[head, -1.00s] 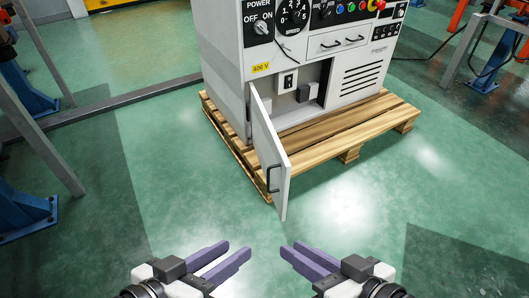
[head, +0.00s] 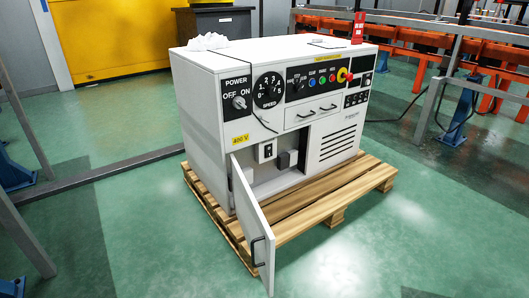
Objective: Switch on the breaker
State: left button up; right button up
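A grey control cabinet (head: 200,115) stands on a wooden pallet in the head view. Its lower left door (head: 252,222) hangs open toward me, with a dark handle (head: 257,250). Inside the open compartment, a small white box with a dark switch (head: 267,150) is mounted at the upper left; it looks like the breaker. Its switch position is too small to tell. A dark grey block (head: 287,160) sits to its right. Neither of my grippers is in view.
The wooden pallet (head: 300,212) sticks out in front of the cabinet. The panel above carries a POWER knob (head: 239,102), a SPEED dial (head: 268,90) and several buttons. Grey rail posts stand at left and right. The green floor (head: 400,240) in front is clear.

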aim_at(269, 148)
jog(key=u, duration=0.65)
jog(key=i, duration=0.65)
jog(key=u, duration=0.75)
jog(key=i, duration=1.05)
jog(key=z, duration=1.05)
jog(key=i, duration=0.75)
jog(key=z, duration=0.7)
